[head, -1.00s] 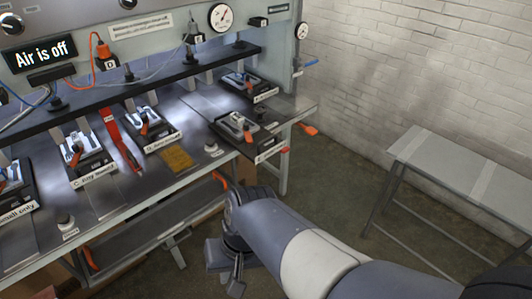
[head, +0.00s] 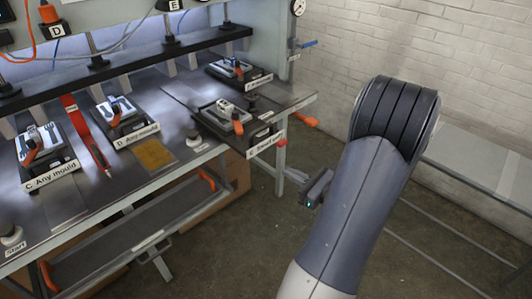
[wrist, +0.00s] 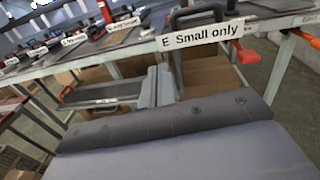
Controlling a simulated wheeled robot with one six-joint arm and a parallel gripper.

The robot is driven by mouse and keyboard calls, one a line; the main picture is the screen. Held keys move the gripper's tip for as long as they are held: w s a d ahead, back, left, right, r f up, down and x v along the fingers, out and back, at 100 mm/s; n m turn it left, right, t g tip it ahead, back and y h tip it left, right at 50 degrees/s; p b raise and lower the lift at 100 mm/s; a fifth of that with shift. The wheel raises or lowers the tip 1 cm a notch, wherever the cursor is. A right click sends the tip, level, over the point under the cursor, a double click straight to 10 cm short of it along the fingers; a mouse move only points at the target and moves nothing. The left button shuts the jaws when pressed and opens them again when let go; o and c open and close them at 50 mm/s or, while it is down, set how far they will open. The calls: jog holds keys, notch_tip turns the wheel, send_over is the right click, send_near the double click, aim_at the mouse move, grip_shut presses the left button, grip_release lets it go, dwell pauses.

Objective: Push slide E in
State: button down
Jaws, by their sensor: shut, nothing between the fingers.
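Slide E (head: 240,134) is a dark plate carrying a pale mould with an orange clamp. It sticks out past the front edge of the bench at its right part. Its front label, "E Small only" (wrist: 200,37), fills the upper right of the wrist view, with a dark handle-like frame behind it. My gripper (wrist: 160,68) is shut and empty, its grey fingers pointing towards the front of the slide, just below and left of the label. In the head view my gripper (head: 292,175) is in front of the bench, right of slide E. Whether the fingers touch the slide is unclear.
Slides C (head: 45,160) and D (head: 125,120) sit on the bench to the left, another slide (head: 235,70) behind. A start button (head: 12,236) stands front left. Orange levers (head: 303,120) project at the bench's right end. A grey side table (head: 475,170) stands right.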

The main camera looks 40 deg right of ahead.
jog(key=d+f+m+t+h, duration=0.1)
jog(key=d+m+h, duration=0.1)
jog(key=d, duration=0.1)
jog(key=p, duration=0.2)
send_near(261, 146)
jog(key=w, duration=0.6)
jog(key=shift+w+a+r, duration=0.15)
jog(key=shift+w+a, duration=0.25)
jog(key=shift+w, duration=0.1)
